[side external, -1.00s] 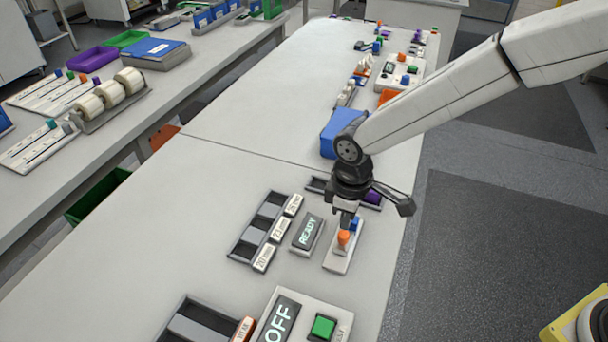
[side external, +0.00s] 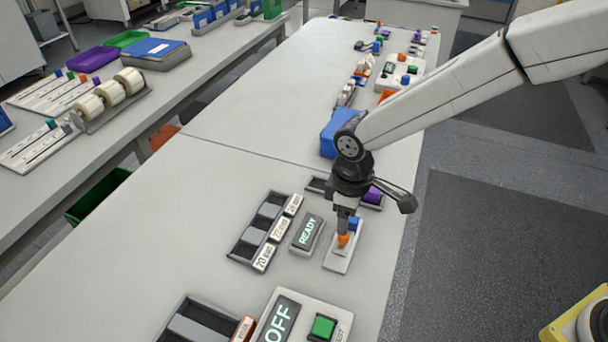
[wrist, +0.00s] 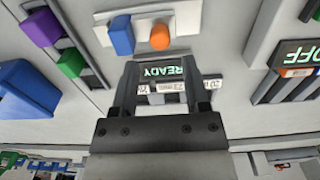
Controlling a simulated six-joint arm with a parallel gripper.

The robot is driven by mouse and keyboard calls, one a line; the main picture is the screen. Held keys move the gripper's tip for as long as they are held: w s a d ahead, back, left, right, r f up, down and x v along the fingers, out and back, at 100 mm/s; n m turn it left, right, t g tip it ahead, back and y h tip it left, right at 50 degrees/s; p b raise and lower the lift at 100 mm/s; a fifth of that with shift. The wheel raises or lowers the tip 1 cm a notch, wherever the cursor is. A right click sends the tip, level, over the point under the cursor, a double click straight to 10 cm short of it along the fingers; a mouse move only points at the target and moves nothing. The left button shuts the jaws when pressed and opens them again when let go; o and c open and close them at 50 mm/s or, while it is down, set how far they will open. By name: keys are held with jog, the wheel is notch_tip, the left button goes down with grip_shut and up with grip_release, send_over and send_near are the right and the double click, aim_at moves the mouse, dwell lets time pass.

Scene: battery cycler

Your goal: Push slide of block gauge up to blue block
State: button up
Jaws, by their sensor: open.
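The block gauge is a white base (side external: 339,260) near the table's right edge, with an orange slide knob (side external: 344,240) and a blue block (side external: 354,223) on it. In the wrist view the blue block (wrist: 121,36) stands left of the orange knob (wrist: 160,37), with a small gap between them, both on the white base (wrist: 187,19). My gripper (side external: 345,232) points down over the gauge, its fingers close to the orange knob and partly covering it. In the wrist view my gripper (wrist: 160,64) is open with nothing between its fingers. Contact with the knob cannot be told.
A READY display (side external: 307,232) and a dark tray (side external: 240,250) with labelled slots lie left of the gauge. An OFF box with a green button (side external: 323,327) is in front. A rack with a purple block (side external: 373,196) stands just behind.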

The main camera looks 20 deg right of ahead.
jog(key=shift+f, duration=0.4)
jog(key=shift+f, duration=1.1)
jog(key=shift+f, duration=0.3)
grip_shut()
dwell(1.1)
jog(key=shift+w+d, duration=0.3)
jog(key=shift+d, duration=0.05)
dwell(1.0)
grip_release()
